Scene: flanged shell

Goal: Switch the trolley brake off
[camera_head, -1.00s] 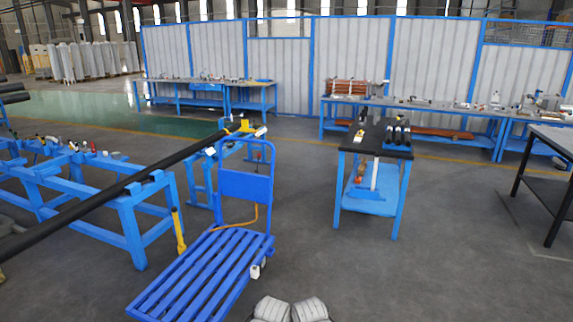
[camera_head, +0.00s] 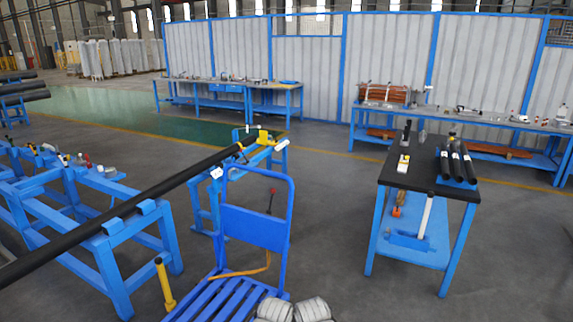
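The blue trolley stands on the floor at the lower middle of the head view. Its upright push frame has a blue panel (camera_head: 254,226), and its slatted deck (camera_head: 217,300) runs off the bottom edge. I cannot make out the brake for certain. Neither of my grippers can be seen.
A blue stand with a long black pipe (camera_head: 120,211) is left of the trolley. A yellow post (camera_head: 164,285) stands close to its left side. A black-topped workbench (camera_head: 420,181) is at the right. Grey floor between trolley and workbench is clear.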

